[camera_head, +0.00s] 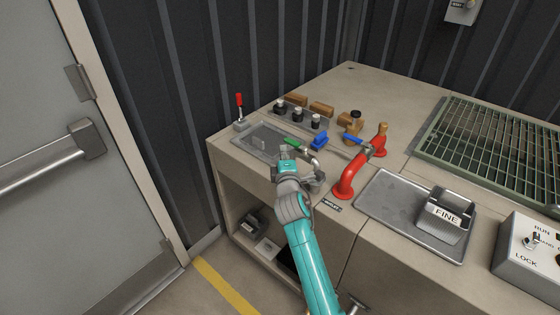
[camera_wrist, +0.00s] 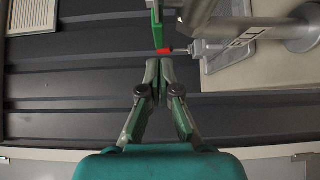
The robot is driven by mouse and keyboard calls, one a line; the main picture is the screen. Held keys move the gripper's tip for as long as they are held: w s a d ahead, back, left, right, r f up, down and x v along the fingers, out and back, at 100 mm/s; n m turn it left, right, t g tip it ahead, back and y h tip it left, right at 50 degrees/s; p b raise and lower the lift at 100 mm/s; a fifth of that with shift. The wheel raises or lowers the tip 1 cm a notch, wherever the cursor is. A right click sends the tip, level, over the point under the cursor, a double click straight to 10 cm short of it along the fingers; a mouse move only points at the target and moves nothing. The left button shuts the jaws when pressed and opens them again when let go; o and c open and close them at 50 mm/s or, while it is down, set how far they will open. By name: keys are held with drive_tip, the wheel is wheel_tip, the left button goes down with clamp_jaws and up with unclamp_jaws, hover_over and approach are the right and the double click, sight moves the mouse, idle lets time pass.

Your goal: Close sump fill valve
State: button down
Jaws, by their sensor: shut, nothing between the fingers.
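A green lever handle (camera_head: 292,143) sits above the grey recessed tray on the bench in the head view. In the wrist view the green lever (camera_wrist: 155,20) comes down from the top edge, with a small red piece (camera_wrist: 163,50) by its end. A grey pipe fitting marked FILL (camera_wrist: 240,43) is to its right. My gripper (camera_wrist: 160,65) is shut and empty, its tips just below the lever's end in that view; I cannot tell whether they touch. In the head view my gripper (camera_head: 285,153) is at the lever, partly hiding the pipework.
Blue handles (camera_head: 320,138), a red pipe (camera_head: 349,180) and black knobs (camera_head: 298,115) crowd the bench nearby. A red-tipped lever (camera_head: 239,102) stands at the back left. A tray with a block marked FINE (camera_head: 446,216) and a switch box (camera_head: 528,255) are on the right.

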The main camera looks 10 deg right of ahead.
drive_tip(key=shift+w+d, duration=0.5)
drive_tip(key=shift+d, duration=0.15)
